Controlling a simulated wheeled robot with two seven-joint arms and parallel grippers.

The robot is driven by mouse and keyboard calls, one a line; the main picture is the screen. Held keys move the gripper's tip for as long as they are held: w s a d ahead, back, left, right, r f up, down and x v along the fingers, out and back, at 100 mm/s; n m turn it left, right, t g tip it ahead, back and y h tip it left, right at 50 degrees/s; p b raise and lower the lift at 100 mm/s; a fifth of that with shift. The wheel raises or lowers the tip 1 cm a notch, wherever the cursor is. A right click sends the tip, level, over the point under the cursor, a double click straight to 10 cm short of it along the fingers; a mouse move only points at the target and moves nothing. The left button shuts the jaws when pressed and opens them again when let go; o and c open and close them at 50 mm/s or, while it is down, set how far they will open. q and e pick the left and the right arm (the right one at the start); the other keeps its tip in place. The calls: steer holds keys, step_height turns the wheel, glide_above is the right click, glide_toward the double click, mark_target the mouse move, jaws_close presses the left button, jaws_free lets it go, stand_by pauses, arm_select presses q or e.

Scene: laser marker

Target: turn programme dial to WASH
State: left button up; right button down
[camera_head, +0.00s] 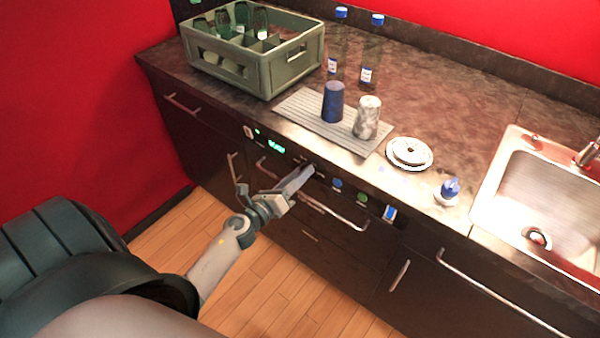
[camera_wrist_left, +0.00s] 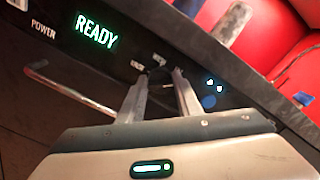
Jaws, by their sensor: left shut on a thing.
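In the head view my left gripper (camera_head: 300,178) reaches the dark control panel on the cabinet front below the worktop. In the left wrist view my left gripper (camera_wrist_left: 158,85) has its two fingers on either side of the dark programme dial (camera_wrist_left: 157,78), shut on it. The fingers hide most of the dial, and I cannot read its setting. A lit green display (camera_wrist_left: 97,35) reads READY; it also shows in the head view (camera_head: 276,146). My right gripper is not in view.
A bar handle (camera_head: 333,212) runs below the panel. Blue (camera_head: 337,183) and green (camera_head: 362,198) buttons lie right of the gripper. On the worktop stand a green crate (camera_head: 262,80), a ribbed mat (camera_head: 300,108) with two cups, stacked plates (camera_head: 409,153) and a sink (camera_head: 545,190).

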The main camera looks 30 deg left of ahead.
arm_select(q)
steer(key=shift+n, duration=0.9)
steer(key=n+p, duration=0.2)
steer(key=n, duration=0.5)
steer(key=shift+a+f, duration=0.1)
steer(key=shift+a, duration=0.05)
steer(key=shift+n+p, duration=0.45)
steer(key=shift+n, duration=0.65)
steer(key=n, duration=0.2)
steer(key=shift+n+p, duration=0.3)
steer(key=shift+p, duration=0.05)
steer(key=shift+f+n, duration=0.15)
steer(key=shift+n, duration=0.65)
steer(key=shift+n+p, duration=0.3)
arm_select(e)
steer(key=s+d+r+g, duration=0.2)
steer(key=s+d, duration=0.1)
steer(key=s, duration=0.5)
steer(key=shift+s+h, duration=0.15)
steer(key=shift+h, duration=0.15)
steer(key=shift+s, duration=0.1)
